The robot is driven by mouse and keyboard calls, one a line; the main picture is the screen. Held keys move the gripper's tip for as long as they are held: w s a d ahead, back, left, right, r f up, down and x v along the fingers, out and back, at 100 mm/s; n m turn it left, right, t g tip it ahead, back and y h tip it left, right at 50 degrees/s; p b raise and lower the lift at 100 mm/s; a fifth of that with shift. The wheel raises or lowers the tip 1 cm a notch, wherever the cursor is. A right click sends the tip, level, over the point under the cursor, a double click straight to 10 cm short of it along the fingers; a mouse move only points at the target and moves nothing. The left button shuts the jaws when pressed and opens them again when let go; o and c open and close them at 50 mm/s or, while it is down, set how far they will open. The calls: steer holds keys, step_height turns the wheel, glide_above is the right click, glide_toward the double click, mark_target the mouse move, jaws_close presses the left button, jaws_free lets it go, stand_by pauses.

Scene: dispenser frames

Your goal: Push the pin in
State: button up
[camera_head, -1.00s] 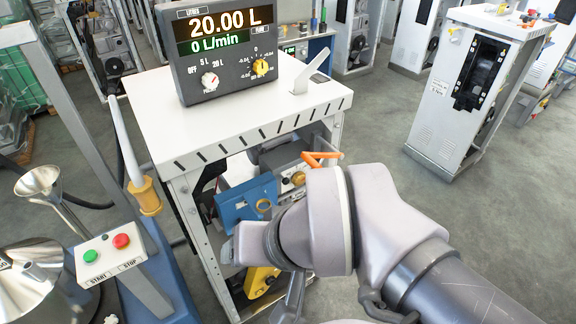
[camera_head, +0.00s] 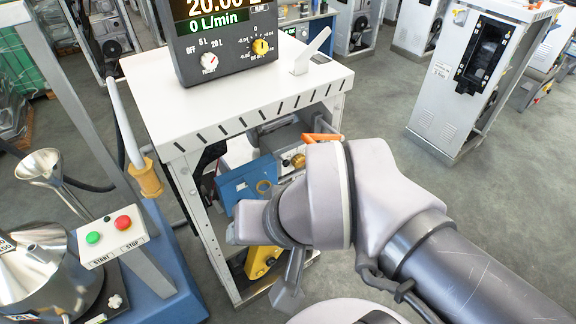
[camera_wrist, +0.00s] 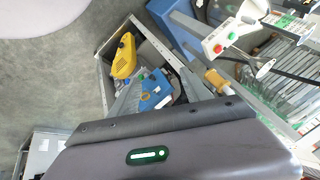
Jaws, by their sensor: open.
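The dispenser frame (camera_head: 250,95) stands at the centre of the head view, its white top over an open front. Inside are a blue block (camera_head: 238,184) with a brass ring (camera_head: 263,187), a grey box with a brass knob (camera_head: 298,160), an orange handle (camera_head: 322,137) and a yellow part (camera_head: 262,260). I cannot tell which piece is the pin. The wrist view also shows the blue block (camera_wrist: 154,92) and the yellow part (camera_wrist: 125,57). My gripper (camera_wrist: 155,75) is open and empty, its fingers spread across the view of the open frame. My arm hides part of the front.
A display unit (camera_head: 225,40) stands on the frame's top. To the left are a start and stop button box (camera_head: 112,235), a metal funnel (camera_head: 40,165), a steel vessel (camera_head: 45,275) and a yellow-handled nozzle (camera_head: 147,178). Floor (camera_head: 400,105) is free to the right.

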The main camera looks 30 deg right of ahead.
steer(key=f+g, duration=0.1)
steer(key=a+f+m+g+y, duration=0.1)
steer(key=f, duration=0.1)
steer(key=shift+s+f+m+g, duration=0.2)
steer(key=shift+m+g, duration=0.1)
steer(key=shift+g, duration=0.1)
steer(key=c, duration=0.7)
steer(key=w+a+f+m+g+y, duration=0.1)
steer(key=y, duration=0.1)
steer(key=w+a+f+m+g+y, duration=0.1)
steer(key=m+y, duration=0.1)
steer(key=shift+w+a+f+m+y+p, duration=0.15)
steer(key=shift+w+f+m+y+p, duration=0.15)
steer(key=shift+w+f+y+p, duration=0.1)
jaws_close()
steer(key=w+d+f+m+t+y, duration=0.4)
steer(key=w+d+m+t+y, duration=0.2)
steer(key=w+d+m+t, duration=0.5)
steer(key=w+d+f+m+t+h+p, duration=0.1)
steer(key=d+f+m+t+h, duration=0.5)
steer(key=d+f+m+h, duration=0.6)
steer(key=d+f+m, duration=0.2)
steer(key=d, duration=0.2)
steer(key=shift+d+f+m+h, duration=0.25)
steer(key=shift+f+m+h, duration=0.05)
steer(key=shift+f+h, duration=0.1)
